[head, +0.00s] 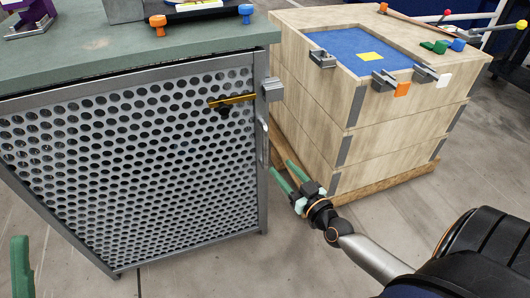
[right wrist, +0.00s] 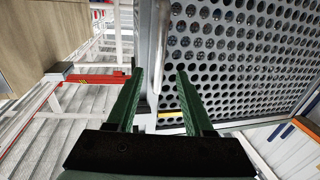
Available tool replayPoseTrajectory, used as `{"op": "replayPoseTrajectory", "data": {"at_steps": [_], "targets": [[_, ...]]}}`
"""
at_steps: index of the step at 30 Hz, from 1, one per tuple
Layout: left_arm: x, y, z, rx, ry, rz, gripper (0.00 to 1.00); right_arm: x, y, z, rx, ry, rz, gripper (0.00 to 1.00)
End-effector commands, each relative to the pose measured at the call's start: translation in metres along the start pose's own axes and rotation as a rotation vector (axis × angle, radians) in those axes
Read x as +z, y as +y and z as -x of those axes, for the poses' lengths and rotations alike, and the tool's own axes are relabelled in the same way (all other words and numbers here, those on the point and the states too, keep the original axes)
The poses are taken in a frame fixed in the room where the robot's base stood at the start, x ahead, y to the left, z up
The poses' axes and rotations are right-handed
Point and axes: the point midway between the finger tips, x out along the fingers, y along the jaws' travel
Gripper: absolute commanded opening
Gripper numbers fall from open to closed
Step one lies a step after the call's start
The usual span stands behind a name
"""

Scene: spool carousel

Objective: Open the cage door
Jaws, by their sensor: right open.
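The cage door (head: 130,160) is a grey perforated panel in a metal frame and looks shut. A yellow latch bar (head: 234,101) lies across its upper right part, next to a grey block (head: 272,89) on the frame. A vertical metal handle (head: 262,143) is on the right edge. My right gripper (head: 280,167) is open and empty, just right of the handle's lower end. In the right wrist view its fingers (right wrist: 160,73) point toward the door edge, with the handle (right wrist: 160,45) ahead between them; contact is not clear. A green piece at the lower left edge may be my left gripper, mostly cut off.
A wooden crate (head: 390,135) with a blue top stands close right of the cage, leaving a narrow gap where my right gripper is. The cage's green top (head: 90,45) holds several items. The floor (head: 210,270) in front of the door is clear.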

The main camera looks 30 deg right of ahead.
Motion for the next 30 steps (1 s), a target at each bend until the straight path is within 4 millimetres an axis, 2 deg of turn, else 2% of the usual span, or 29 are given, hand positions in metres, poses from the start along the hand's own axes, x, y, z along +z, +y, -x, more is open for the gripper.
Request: {"op": "replayPoseTrajectory", "data": {"at_steps": [9, 15, 21, 30], "targets": [[0.009, 0.005, 0.009, 0.001, -0.005, 0.019, 0.50, 0.002, 0.000, -0.059, 0.000, 0.002, -0.003, 0.52], [0.013, 0.007, 0.013, 0.001, -0.007, 0.027, 0.50, 0.002, -0.001, -0.085, -0.001, 0.000, -0.001, 0.52], [0.014, 0.008, 0.014, 0.001, -0.008, 0.031, 0.50, 0.001, -0.001, -0.098, -0.002, -0.002, -0.001, 0.52], [0.014, 0.009, 0.014, 0.001, -0.007, 0.034, 0.50, 0.001, -0.001, -0.099, -0.002, -0.003, -0.001, 0.52]]}}
